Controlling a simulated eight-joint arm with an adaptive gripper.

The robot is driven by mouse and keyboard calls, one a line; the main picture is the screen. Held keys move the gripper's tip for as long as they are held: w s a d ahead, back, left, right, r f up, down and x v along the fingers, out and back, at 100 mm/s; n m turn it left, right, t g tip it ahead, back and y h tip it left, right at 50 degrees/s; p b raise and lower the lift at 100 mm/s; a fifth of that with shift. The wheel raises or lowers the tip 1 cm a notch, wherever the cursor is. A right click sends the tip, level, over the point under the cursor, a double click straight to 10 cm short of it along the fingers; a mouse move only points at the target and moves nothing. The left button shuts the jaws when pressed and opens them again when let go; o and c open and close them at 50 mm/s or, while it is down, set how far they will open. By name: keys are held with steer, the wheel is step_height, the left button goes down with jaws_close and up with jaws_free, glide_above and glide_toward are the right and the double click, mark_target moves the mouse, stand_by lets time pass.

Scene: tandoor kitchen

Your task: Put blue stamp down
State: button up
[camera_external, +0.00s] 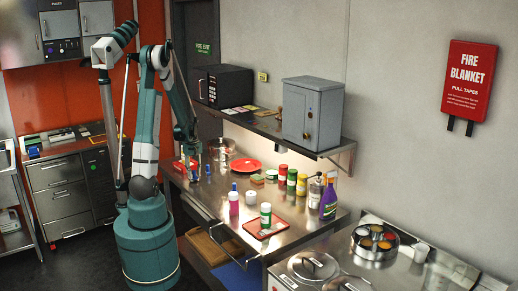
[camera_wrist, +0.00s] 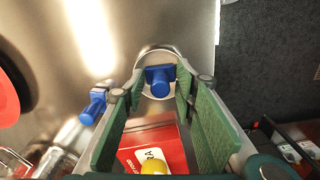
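A blue stamp (camera_wrist: 158,82) shows between the far ends of my fingers in the wrist view, over a pale round disc (camera_wrist: 147,62). My gripper (camera_wrist: 160,88) has its green-padded fingers apart, one on each side of the stamp, with what looks like a narrow gap. I cannot tell whether the stamp touches the disc. A second blue stamp-like object (camera_wrist: 93,106) stands outside the left finger. In the external view, my gripper (camera_external: 190,153) is low over the far left end of the steel table, and a small blue object (camera_external: 208,170) shows close to its right.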

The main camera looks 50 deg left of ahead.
mark_target(196, 178)
steer(key=shift+r, duration=0.25)
step_height(196, 178, up, 12)
steer(key=shift+p, duration=0.35)
stand_by(0.6)
steer(key=shift+d, duration=0.1)
stand_by(0.7)
steer(key=w+d+r+m+t, duration=0.1)
steer(key=d+r+m, duration=0.15)
steer(key=d, duration=0.35)
steer(key=w+d+r+m+t+y, duration=0.1)
steer(key=d+r+m, duration=0.1)
steer(key=d+r, duration=0.35)
steer(key=w+d+r+m+t, duration=0.1)
steer(key=d+r+m, duration=0.1)
steer(key=d, duration=0.6)
steer(key=s+d+r+m+t, duration=0.1)
steer(key=s+d+m, duration=0.1)
steer(key=d, duration=0.5)
steer(key=s+d+r+m+t, duration=0.1)
steer(key=s+d+r+m, duration=0.1)
steer(key=d, duration=0.5)
steer(key=s+d+r+m+t+h, duration=0.1)
steer(key=s+d+r+m+t, duration=0.1)
steer(key=d+m, duration=0.3)
steer(key=shift+s+d+r+m, duration=0.2)
steer(key=shift+s+d+m, duration=0.15)
steer(key=shift+s+d, duration=0.6)
